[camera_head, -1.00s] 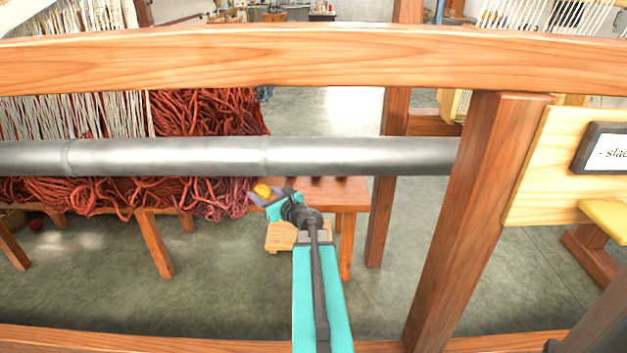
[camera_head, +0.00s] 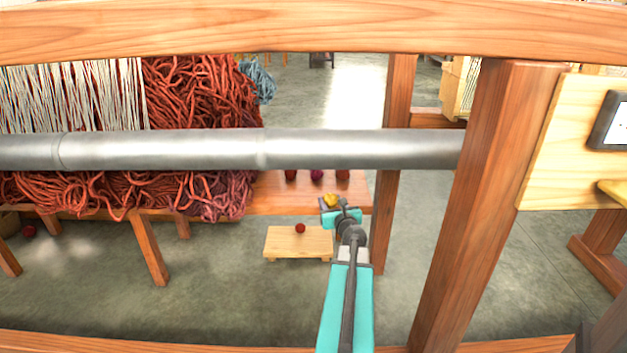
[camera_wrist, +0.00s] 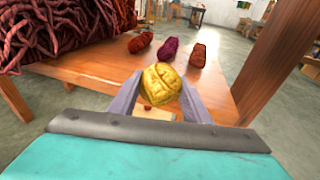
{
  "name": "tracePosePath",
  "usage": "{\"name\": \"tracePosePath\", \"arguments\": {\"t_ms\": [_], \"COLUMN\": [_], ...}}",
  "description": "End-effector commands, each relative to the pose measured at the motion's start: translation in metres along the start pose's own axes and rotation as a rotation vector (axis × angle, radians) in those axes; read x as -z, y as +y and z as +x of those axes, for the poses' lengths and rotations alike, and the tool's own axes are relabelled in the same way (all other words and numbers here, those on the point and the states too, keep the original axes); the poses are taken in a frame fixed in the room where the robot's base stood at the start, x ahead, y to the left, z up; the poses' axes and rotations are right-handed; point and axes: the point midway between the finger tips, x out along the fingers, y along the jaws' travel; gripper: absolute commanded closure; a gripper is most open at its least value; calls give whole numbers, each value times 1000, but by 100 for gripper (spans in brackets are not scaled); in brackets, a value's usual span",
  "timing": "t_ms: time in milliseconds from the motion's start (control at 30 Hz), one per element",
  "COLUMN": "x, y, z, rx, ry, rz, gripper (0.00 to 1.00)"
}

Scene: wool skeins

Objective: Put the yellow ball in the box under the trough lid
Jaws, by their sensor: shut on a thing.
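The yellow ball (camera_head: 331,200) is held by my gripper (camera_head: 330,205), near the right end of a wooden bench under the loom. In the wrist view the yellow ball (camera_wrist: 160,84) sits between the two grey fingers of my gripper (camera_wrist: 158,92), which are shut on it. Neither the box nor the trough lid can be made out for certain in either view.
Several dark red and purple skeins (camera_wrist: 170,48) lie on the bench (camera_head: 270,195). A low wooden stool (camera_head: 290,243) with a red ball (camera_head: 300,228) stands before it. A metal bar (camera_head: 240,148) and a post (camera_head: 475,200) border the reach. Red yarn (camera_head: 200,100) hangs left.

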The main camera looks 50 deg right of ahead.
Motion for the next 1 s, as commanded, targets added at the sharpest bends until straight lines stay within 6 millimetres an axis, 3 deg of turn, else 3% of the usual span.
{"name": "tracePosePath", "arguments": {"t_ms": [433,1000], "x": [0,-3], "y": [-2,-15], "z": [8,66], "rx": [-1,-1], "ry": [0,0], "rz": [0,0], "gripper": [82,82]}}
